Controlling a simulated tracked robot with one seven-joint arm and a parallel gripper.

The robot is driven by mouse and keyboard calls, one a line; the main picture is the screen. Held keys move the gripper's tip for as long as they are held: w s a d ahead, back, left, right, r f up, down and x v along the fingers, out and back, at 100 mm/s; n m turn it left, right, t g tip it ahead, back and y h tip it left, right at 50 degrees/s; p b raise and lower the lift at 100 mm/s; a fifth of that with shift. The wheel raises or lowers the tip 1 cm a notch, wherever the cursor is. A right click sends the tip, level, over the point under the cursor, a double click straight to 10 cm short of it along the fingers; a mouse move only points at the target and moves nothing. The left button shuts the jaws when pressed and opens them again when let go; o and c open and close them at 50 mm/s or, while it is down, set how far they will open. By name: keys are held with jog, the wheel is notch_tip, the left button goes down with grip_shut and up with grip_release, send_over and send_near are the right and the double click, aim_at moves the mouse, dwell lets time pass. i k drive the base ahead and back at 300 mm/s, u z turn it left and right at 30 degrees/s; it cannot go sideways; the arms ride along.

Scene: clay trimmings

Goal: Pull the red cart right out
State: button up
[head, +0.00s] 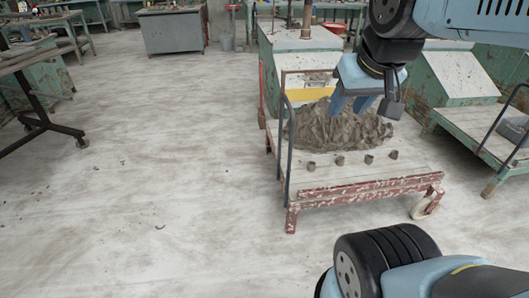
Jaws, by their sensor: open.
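The red cart (365,190) is a low flat platform with chipped red edges, standing in front of a green and white machine. It has a dark upright handle frame at its left side and a pale wheel at its front right corner. A heap of grey-brown clay trimmings (335,127) lies on it, with several small lumps along the front. My gripper (365,106) is blue and grey, points down and is open. In the picture it overlaps the upper part of the clay; I cannot tell how high above it is. The cart's rear is partly hidden by the heap and my gripper.
A green and white machine (298,42) stands behind the cart. Another cart with a dark handle (505,148) is close at the right. A grey-green cabinet (172,29) and a bucket (226,41) stand at the back. The pale floor (160,200) left and front is largely clear.

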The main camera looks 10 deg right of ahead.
aim_at(310, 133)
jog(key=z, duration=0.4)
jog(key=i, duration=1)
jog(key=u, duration=0.4)
